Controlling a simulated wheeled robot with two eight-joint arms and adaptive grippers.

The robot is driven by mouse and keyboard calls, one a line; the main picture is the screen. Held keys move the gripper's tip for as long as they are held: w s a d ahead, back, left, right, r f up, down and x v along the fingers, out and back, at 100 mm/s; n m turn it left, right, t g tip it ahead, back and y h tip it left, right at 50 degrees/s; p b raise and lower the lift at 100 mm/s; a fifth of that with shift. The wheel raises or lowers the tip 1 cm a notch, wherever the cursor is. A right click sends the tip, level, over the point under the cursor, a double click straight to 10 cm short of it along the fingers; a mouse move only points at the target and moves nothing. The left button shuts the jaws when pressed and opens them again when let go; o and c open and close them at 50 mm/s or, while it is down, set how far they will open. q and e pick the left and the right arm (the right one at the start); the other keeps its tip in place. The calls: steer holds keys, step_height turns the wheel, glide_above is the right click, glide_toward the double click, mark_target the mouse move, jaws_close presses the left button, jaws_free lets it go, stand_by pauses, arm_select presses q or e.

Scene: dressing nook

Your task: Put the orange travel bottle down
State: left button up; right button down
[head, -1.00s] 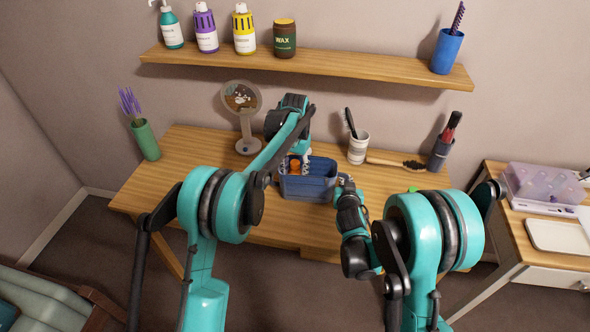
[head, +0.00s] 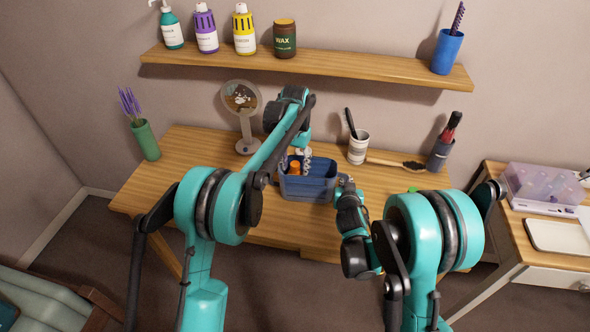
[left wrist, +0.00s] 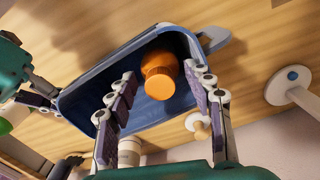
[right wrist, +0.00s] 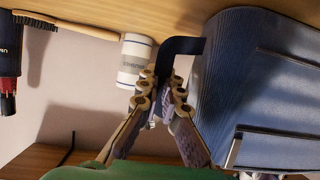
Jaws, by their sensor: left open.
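The orange travel bottle (head: 294,167) stands inside the blue bin (head: 310,190); the left wrist view shows its rounded orange top (left wrist: 160,75) against the dark bin floor. My left gripper (head: 304,155) is just above the bin. Its fingers (left wrist: 161,80) are spread apart on either side of the bottle in that view, with gaps between, and it holds nothing. My right gripper (head: 345,180) is at the bin's right end. In the right wrist view its fingers (right wrist: 163,92) close around the bin's dark handle (right wrist: 182,45).
A round mirror (head: 242,100) stands behind the bin to the left. The shelf (head: 310,65) overhangs behind.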

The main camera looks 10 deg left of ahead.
arm_select(q)
step_height(320, 180, up, 9)
steer(key=shift+r, duration=0.2)
steer(key=shift+s+a+r, duration=0.15)
steer(key=shift+s+r, duration=0.15)
steer(key=s+a+r+n+t, duration=0.1)
steer(key=s+a+r+t, duration=0.15)
steer(key=s, duration=0.65)
steer(key=s+a+r+n+t, duration=0.15)
steer(key=s+a, duration=0.25)
steer(key=s, duration=0.4)
steer(key=s+a+f+t, duration=0.1)
steer(key=s+f, duration=0.4)
steer(key=s, duration=0.3)
steer(key=s+a+f+n+t, duration=0.1)
steer(key=s+f+t, duration=0.1)
steer(key=s+f, duration=0.3)
steer(key=s, duration=0.3)
steer(key=shift+a, duration=0.25)
